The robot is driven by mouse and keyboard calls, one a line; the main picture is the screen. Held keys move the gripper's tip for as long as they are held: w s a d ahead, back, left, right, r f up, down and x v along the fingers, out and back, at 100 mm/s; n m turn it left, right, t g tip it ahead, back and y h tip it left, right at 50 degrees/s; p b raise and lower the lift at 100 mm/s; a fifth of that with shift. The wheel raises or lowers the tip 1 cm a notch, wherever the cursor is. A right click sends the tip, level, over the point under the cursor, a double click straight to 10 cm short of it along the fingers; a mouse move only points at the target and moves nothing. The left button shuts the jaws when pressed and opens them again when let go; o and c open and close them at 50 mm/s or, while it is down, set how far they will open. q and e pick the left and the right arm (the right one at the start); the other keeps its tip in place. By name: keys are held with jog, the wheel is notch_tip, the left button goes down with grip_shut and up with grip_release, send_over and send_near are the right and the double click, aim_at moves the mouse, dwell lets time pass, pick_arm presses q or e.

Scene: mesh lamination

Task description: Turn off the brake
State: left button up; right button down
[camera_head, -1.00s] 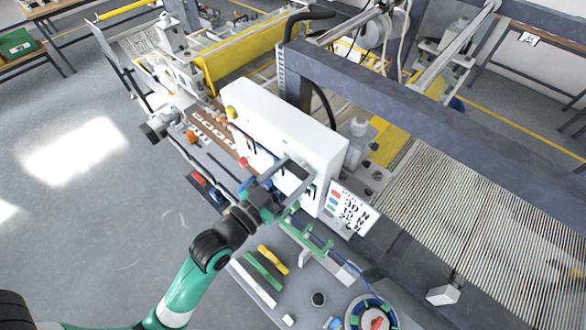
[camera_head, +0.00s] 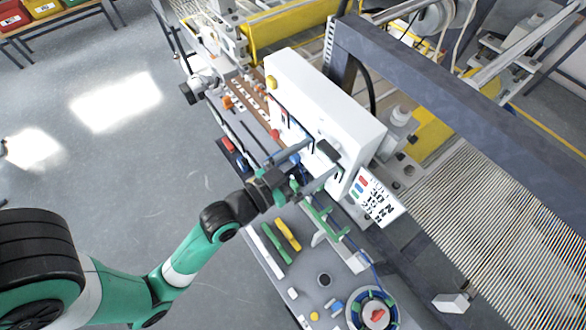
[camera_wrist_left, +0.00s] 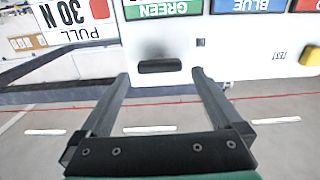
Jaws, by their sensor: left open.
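A white control box (camera_head: 310,100) stands on the machine, with several levers and labels along its front. My left gripper (camera_head: 325,164) is open at the near end of that front. In the left wrist view, the gripper (camera_wrist_left: 160,76) has its two fingers spread, and a dark horizontal handle (camera_wrist_left: 160,66) on the white panel shows between the fingertips. I cannot tell whether the fingers touch it. Labels in colour read GREEN (camera_wrist_left: 165,9) and BLUE (camera_wrist_left: 262,5) above and to the right. I cannot tell which control is the brake. My right gripper is not in view.
A sign reading PULL and 30 N (camera_wrist_left: 72,20) is left of the handle. A yellow knob (camera_wrist_left: 311,57) is at the right. Open floor (camera_head: 110,150) is at the left.

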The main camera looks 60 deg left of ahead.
pick_arm(q)
jog(key=s+d, duration=0.1)
jog(key=s, duration=0.7)
jog(key=shift+s+p, duration=0.3)
jog(key=shift+p, duration=0.1)
jog(key=shift+d, duration=0.1)
